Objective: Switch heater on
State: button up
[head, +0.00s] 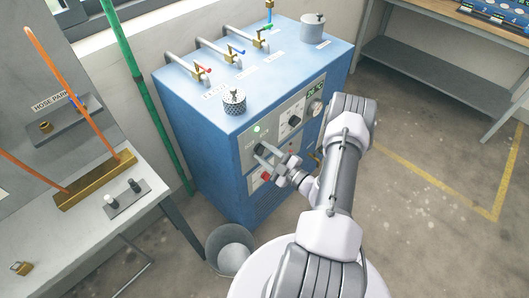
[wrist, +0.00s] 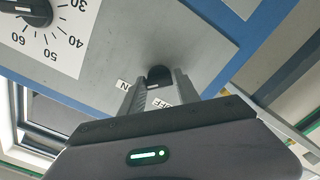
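The heater unit is a blue cabinet (head: 215,125) with a grey front panel in the head view. A small green lamp (head: 256,128) glows at the panel's upper left. My gripper (head: 267,157) is at the left part of the panel. In the wrist view, a black rotary knob (wrist: 159,74) sits between the two finger tips of my gripper (wrist: 161,84). The fingers stand apart on either side of it; whether they touch it I cannot tell. A label reading OFF (wrist: 161,103) and a partly hidden label ending in N (wrist: 123,86) flank it. The knob's setting is unclear.
A numbered dial (wrist: 31,14) is on the same panel. A red button (head: 266,176) lies below my gripper. Valves (head: 235,58) and pipes top the cabinet. A grey bucket (head: 230,250) stands on the floor at front left, near a side table (head: 90,228).

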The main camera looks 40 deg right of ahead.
jog(key=shift+o, duration=1.4)
jog(key=s+d+p, duration=0.1)
jog(key=s+p, duration=0.2)
jog(key=s, duration=1.4)
jog(key=shift+s+d, duration=0.2)
